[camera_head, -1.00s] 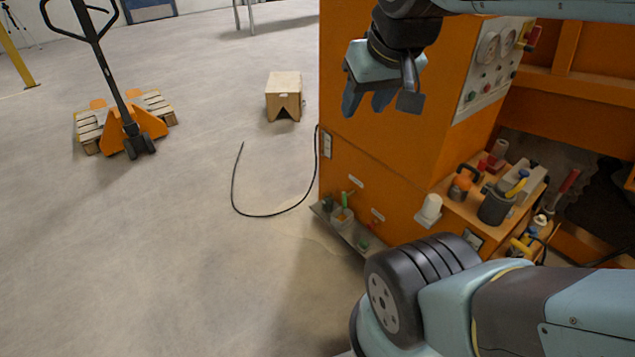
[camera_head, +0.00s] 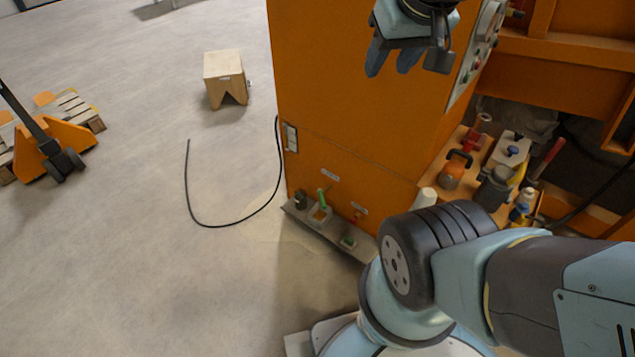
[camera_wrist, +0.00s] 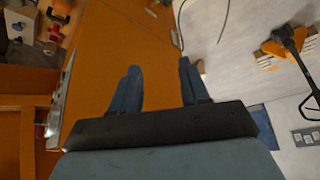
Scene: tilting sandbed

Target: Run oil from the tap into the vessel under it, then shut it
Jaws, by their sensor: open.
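A tap with a green lever (camera_head: 322,197) is low on the orange cabinet's face, beneath a small label. A light vessel (camera_head: 319,214) is under it on a narrow ledge (camera_head: 333,235). To its right, a small red fitting (camera_head: 357,216), possibly a second tap, sits beneath another label, with a green-topped item (camera_head: 348,241) below. Which fitting carries oil cannot be read, and any flow is too small to see. My gripper (camera_head: 392,62) is open and empty, high in front of the cabinet, well above the taps. Its fingers also show in the wrist view (camera_wrist: 160,68).
The orange cabinet (camera_head: 340,100) fills the middle. A black cable (camera_head: 232,224) lies on the floor, with a wooden stool (camera_head: 224,76) behind. A pallet jack (camera_head: 50,145) stands left. Floor between is clear.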

